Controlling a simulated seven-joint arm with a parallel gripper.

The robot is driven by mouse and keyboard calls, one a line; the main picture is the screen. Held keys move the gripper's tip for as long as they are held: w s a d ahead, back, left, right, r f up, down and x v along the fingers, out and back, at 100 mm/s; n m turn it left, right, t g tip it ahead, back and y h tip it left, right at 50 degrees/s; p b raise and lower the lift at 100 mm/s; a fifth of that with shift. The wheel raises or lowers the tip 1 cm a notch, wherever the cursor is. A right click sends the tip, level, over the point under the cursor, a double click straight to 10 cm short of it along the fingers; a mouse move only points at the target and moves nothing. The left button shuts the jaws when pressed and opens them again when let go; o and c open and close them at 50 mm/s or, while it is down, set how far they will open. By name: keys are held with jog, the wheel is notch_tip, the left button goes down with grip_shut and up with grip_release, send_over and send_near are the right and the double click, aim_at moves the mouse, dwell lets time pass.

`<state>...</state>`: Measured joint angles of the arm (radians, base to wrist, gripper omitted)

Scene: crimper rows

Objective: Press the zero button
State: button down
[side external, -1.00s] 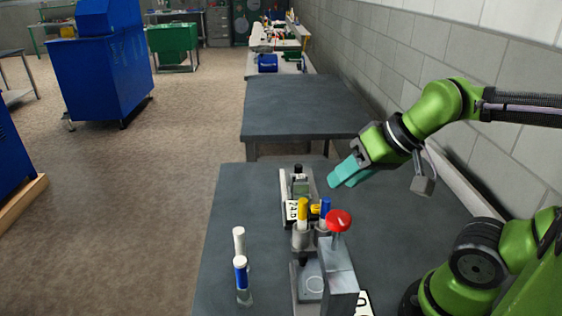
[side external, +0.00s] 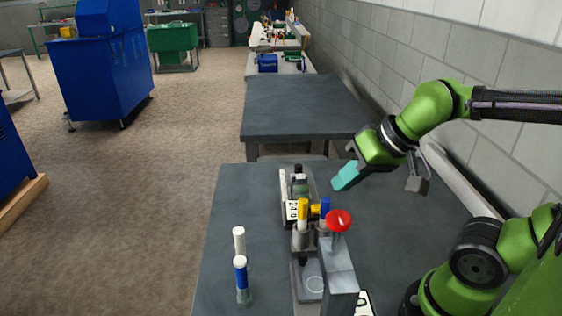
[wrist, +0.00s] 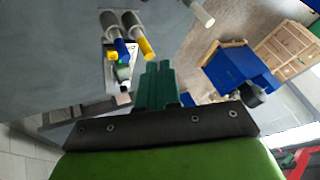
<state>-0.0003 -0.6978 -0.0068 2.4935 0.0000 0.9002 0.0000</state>
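My gripper (side external: 348,176) has teal fingers and hangs above the grey table, right of a small black-and-grey device (side external: 299,183) with a white numbered plate (side external: 292,210). In the wrist view the fingers of my gripper (wrist: 158,84) lie side by side, shut with nothing between them. The device shows partly left of the fingers in the wrist view, with a green spot (wrist: 122,73). A small yellow part (side external: 316,209) sits beside the plate. I cannot make out which part is the zero button. My gripper is apart from all of these.
A crimper with a red knob (side external: 338,220) stands at the front. A wall runs along the right.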

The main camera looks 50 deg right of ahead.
aim_at(318, 208)
jog(key=w+d+f+m+g+h, duration=0.1)
jog(key=w+d+f+m+g, duration=0.1)
jog(key=w+d, duration=0.3)
jog(key=w+d+f+m+g+h, duration=0.1)
jog(key=w+d+f+m+g, duration=0.1)
jog(key=w+d+g, duration=0.2)
jog(key=w+d, duration=0.2)
jog(key=w, duration=0.2)
jog(key=shift+d+f+m+g, duration=0.15)
jog(key=shift+m+g, duration=0.15)
jog(key=shift+m, duration=0.1)
notch_tip(318, 208, down, 14)
jog(key=shift+f, duration=0.1)
